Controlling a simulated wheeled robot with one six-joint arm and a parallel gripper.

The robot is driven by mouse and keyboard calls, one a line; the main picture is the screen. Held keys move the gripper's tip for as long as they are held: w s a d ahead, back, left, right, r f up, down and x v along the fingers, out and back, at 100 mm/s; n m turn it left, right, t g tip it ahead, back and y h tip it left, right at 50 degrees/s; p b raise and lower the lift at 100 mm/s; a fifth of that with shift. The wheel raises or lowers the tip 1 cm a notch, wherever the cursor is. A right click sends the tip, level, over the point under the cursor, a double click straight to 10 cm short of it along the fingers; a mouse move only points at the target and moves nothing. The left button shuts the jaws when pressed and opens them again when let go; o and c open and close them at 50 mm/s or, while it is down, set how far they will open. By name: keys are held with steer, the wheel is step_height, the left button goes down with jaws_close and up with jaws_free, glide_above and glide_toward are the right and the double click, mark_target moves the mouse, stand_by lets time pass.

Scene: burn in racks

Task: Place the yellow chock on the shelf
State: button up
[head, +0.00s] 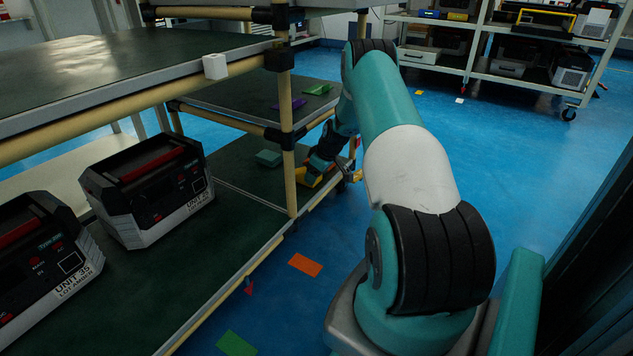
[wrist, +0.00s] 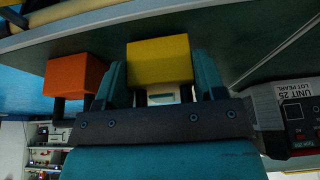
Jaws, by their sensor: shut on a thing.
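The yellow chock (wrist: 160,62) sits between the two teal fingers of my gripper (wrist: 160,80) in the wrist view, and the fingers are shut on it. An orange block (wrist: 76,84) is just left of the left finger in the wrist view.
Black units (head: 150,190) stand on the lower shelf at left. A rack post (head: 288,150) stands beside my gripper. Blue floor is open at right.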

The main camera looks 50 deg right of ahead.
steer(key=shift+f, duration=0.1)
steer(key=o, duration=1.1)
steer(key=shift+f, duration=0.15)
steer(key=p+v, duration=0.6)
steer(key=v, duration=0.1)
steer(key=shift+r+p, duration=0.35)
steer(key=shift+p, duration=0.05)
steer(key=shift+s, duration=0.15)
